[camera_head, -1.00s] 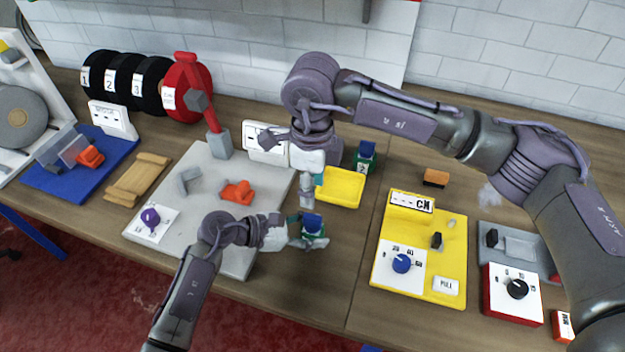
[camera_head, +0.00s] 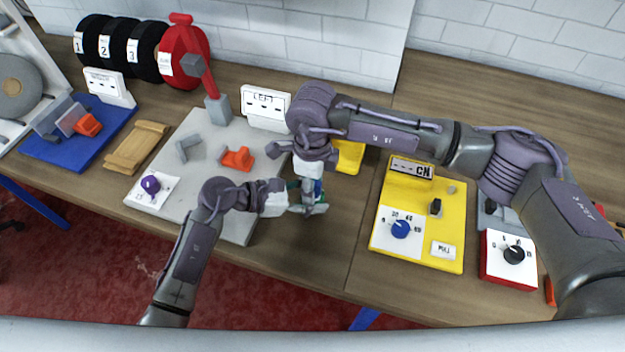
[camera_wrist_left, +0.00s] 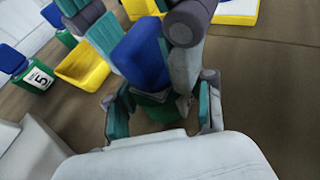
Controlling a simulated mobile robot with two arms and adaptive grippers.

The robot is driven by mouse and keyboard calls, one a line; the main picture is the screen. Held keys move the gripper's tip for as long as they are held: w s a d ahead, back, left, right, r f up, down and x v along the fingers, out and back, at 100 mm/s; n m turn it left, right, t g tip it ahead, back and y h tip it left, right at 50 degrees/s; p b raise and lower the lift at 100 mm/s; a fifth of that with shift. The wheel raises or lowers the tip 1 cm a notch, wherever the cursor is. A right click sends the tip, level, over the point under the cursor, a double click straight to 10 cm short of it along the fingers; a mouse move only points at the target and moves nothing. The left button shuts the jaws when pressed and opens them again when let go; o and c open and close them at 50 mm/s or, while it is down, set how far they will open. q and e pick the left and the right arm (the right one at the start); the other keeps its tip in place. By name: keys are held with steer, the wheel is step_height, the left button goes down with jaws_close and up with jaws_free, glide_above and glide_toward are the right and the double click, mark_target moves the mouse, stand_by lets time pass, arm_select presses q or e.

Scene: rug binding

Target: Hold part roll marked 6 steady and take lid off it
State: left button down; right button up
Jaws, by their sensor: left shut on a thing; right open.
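A part roll with a green body (camera_wrist_left: 158,113) and a blue lid (camera_wrist_left: 143,55) stands in the left wrist view; its number is not visible. My left gripper (camera_wrist_left: 160,103) is shut on the green body, one finger on each side. In the head view my left gripper (camera_head: 307,208) holds it over the front of the table. My right gripper (camera_head: 309,181) points down from above, with its open fingers close around the blue lid. The fingers hide part of the lid, and I cannot tell whether they touch it.
A yellow tray (camera_wrist_left: 85,65) and a roll marked 5 (camera_wrist_left: 40,78) are nearby in the left wrist view. A grey board (camera_head: 225,215) with an orange part (camera_head: 237,157) lies to the left. A yellow panel with a blue dial (camera_head: 400,229) lies to the right.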

jaws_close()
steer(key=shift+r, duration=0.25)
stand_by(0.8)
steer(key=shift+r, duration=1)
steer(key=shift+r, duration=2)
arm_select(q)
steer(key=shift+c, duration=1.7)
jaws_free()
